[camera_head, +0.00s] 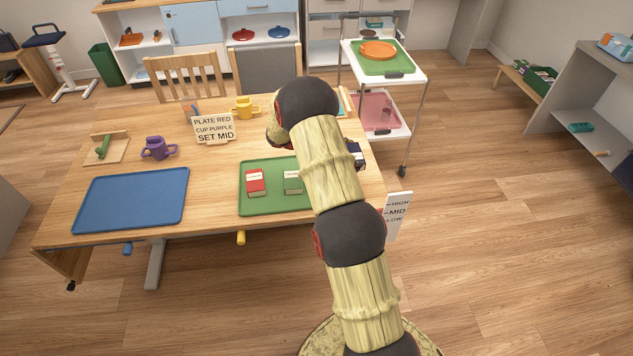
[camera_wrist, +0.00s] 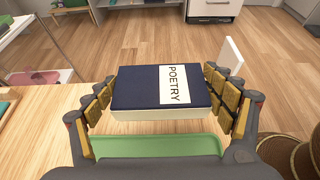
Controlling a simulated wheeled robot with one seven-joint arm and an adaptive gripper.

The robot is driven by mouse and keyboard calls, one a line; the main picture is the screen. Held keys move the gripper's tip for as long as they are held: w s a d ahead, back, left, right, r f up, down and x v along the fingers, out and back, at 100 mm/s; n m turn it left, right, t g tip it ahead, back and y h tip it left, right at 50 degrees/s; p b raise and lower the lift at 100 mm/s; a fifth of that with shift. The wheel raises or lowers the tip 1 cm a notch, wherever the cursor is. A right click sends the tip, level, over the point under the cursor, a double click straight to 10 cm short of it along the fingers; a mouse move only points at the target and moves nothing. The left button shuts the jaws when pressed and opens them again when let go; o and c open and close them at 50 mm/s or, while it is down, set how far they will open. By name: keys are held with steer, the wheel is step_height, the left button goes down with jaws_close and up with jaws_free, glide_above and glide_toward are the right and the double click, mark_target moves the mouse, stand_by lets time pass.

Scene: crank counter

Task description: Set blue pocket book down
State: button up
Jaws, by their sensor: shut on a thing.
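The blue pocket book (camera_wrist: 135,88), dark blue with cream page edges and a white label reading POETRY, lies flat between the fingers of my gripper (camera_wrist: 162,98) in the wrist view. The fingers are shut on its two sides. In the head view only a small part of the book (camera_head: 357,154) shows past my arm, near the table's right edge.
A green tray (camera_head: 262,208) holds a red book (camera_head: 255,182) and a green book (camera_head: 293,183). A blue tray (camera_head: 130,200), purple cup (camera_head: 157,149), yellow cup (camera_head: 245,108) and sign (camera_head: 213,128) stand on the wooden table (camera_head: 215,185). A trolley (camera_head: 410,72) stands behind right.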

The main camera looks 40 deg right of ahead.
steer(key=w+a+f+b, duration=0.1)
steer(key=a+f, duration=0.1)
steer(key=w+a+f+b, duration=0.1)
steer(key=a+f, duration=0.1)
steer(key=a, duration=0.1)
steer(key=w+a+f+b, duration=0.1)
steer(key=w+a+f, duration=0.1)
steer(key=f, duration=0.1)
steer(key=shift+w+a, duration=0.1)
steer(key=shift+a, duration=0.15)
steer(key=f+b, duration=0.1)
steer(key=f, duration=0.1)
steer(key=f+b, duration=0.1)
steer(key=shift+w+a+f, duration=0.2)
steer(key=shift+a+f, duration=0.15)
steer(key=shift+a, duration=0.05)
steer(key=shift+f, duration=0.3)
steer(key=shift+r, duration=0.15)
steer(key=o, duration=1.2)
